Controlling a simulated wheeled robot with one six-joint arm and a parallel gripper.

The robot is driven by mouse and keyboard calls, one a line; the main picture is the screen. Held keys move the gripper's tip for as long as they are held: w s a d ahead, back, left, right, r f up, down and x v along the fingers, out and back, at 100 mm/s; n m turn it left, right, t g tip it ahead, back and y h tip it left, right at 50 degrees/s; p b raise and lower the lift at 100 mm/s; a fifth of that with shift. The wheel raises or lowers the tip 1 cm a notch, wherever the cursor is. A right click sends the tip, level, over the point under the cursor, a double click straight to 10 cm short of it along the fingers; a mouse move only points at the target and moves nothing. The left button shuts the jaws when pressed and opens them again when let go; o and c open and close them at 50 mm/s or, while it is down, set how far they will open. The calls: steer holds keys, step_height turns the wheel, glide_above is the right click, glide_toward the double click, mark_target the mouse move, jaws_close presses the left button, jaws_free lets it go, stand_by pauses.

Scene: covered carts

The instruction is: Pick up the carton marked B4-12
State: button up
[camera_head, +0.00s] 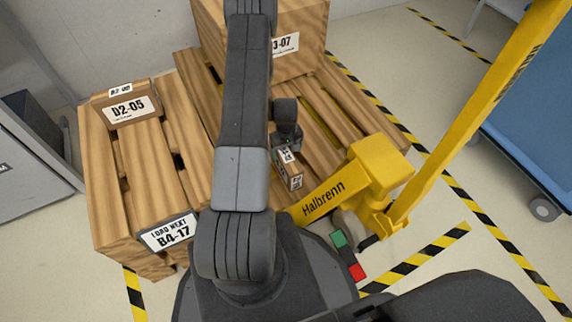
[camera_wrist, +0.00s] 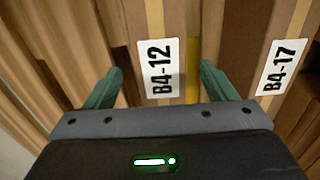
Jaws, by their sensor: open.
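The brown carton marked B4-12 (camera_wrist: 155,22) shows in the wrist view between the two green fingers of my gripper (camera_wrist: 165,85). The fingers are open, one on each side of it, with gaps visible; whether they reach down beside it I cannot tell. A similar carton marked B4-17 (camera_wrist: 272,22) stands to the right, outside the right finger. In the head view my gripper (camera_head: 287,138) is over the pallet, partly behind my arm. A small carton (camera_head: 291,176) shows just below it, its labels too small to read.
The wooden pallet (camera_head: 190,195) carries a large box marked 3-07 (camera_head: 290,62) at the back and a box marked D2-05 (camera_head: 112,118) at left. A yellow Halbrenn pallet jack (camera_head: 375,172) stands close at right, beside a blue cart (camera_head: 530,110).

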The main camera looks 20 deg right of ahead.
mark_target(286, 154)
step_height(286, 154, down, 4)
steer(key=shift+w+f+b, duration=0.1)
steer(key=shift+f+b, duration=0.1)
steer(key=shift+b, duration=0.5)
steer(key=shift+r, duration=0.1)
steer(key=c, duration=1.6)
